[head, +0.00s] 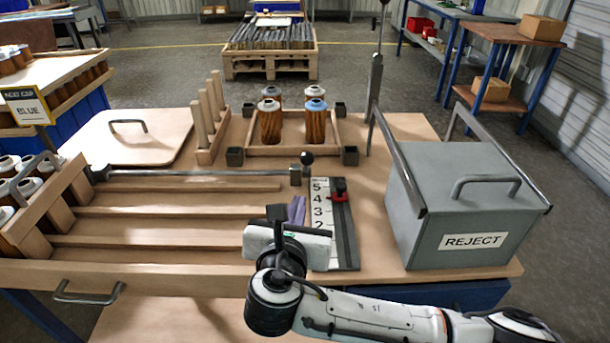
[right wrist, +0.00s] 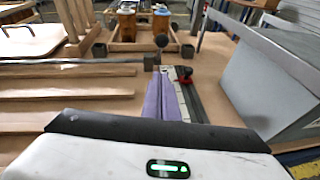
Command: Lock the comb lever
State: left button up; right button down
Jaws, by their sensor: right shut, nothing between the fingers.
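A dark metal rod (head: 200,174) lies along the far side of the slatted wooden rack and ends at a small block. A short lever with a black ball knob (head: 306,158) stands upright at that block; this looks like the comb lever, and its knob also shows in the right wrist view (right wrist: 161,40). My right gripper (head: 298,202) has its purple fingers together and empty, pointing away toward the knob. The fingertips (right wrist: 166,76) are nearer than the knob and apart from it. My left gripper is not in view.
A numbered scale with a red pointer (head: 338,190) lies right of my fingers. A grey REJECT box (head: 470,205) stands on the right, beside a tall upright rod (head: 375,85). Behind the knob is a wooden frame (head: 290,151) with several cartridges. Three wooden pegs (head: 209,108) stand at its left.

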jog(key=w+d, duration=0.1)
jog(key=w, duration=0.9)
jog(key=shift+w+d+f+b, duration=0.15)
jog(key=shift+d+b, duration=0.1)
jog(key=shift+b, duration=0.15)
